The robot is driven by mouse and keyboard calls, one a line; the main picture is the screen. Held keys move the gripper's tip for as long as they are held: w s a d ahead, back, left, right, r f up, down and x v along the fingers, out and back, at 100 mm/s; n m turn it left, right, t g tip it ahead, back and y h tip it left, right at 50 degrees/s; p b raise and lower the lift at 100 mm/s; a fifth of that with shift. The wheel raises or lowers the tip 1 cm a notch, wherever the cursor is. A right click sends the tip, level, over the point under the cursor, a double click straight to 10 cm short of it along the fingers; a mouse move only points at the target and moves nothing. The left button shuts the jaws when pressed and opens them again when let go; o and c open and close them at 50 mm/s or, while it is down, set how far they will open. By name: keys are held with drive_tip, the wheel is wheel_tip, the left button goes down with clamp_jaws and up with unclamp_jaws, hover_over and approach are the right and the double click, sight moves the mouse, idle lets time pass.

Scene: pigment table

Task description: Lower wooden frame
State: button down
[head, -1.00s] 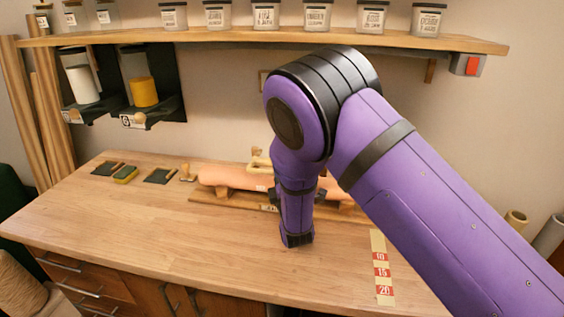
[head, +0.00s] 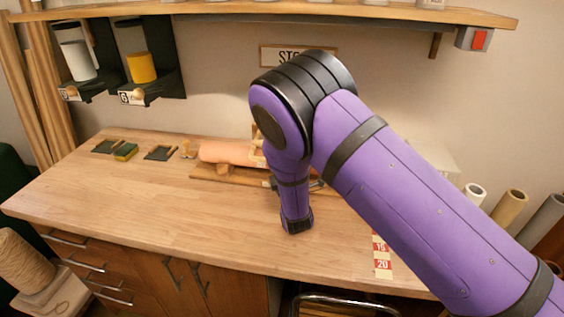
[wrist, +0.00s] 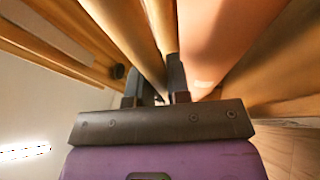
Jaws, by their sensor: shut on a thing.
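A pale wooden frame (head: 257,158) shows in the head view just left of my arm, over a pink-orange roll (head: 225,152). The roll lies on a wooden base board (head: 215,174) at the back of the worktop. My arm hides the frame's right part. In the wrist view my gripper (wrist: 157,92) is shut on a wooden bar (wrist: 128,40), which seems to be part of the frame. The pink roll (wrist: 225,35) is close beside the fingers there. The exact contact between fingers and bar is hard to see. My fingertips are not clear in the head view.
A numbered strip (head: 382,255) lies near the front right. The left and front worktop is clear. A shelf (head: 270,9) hangs above.

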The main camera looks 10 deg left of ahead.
drive_tip(key=c, duration=1.1)
unclamp_jaws()
drive_tip(key=shift+r, duration=0.1)
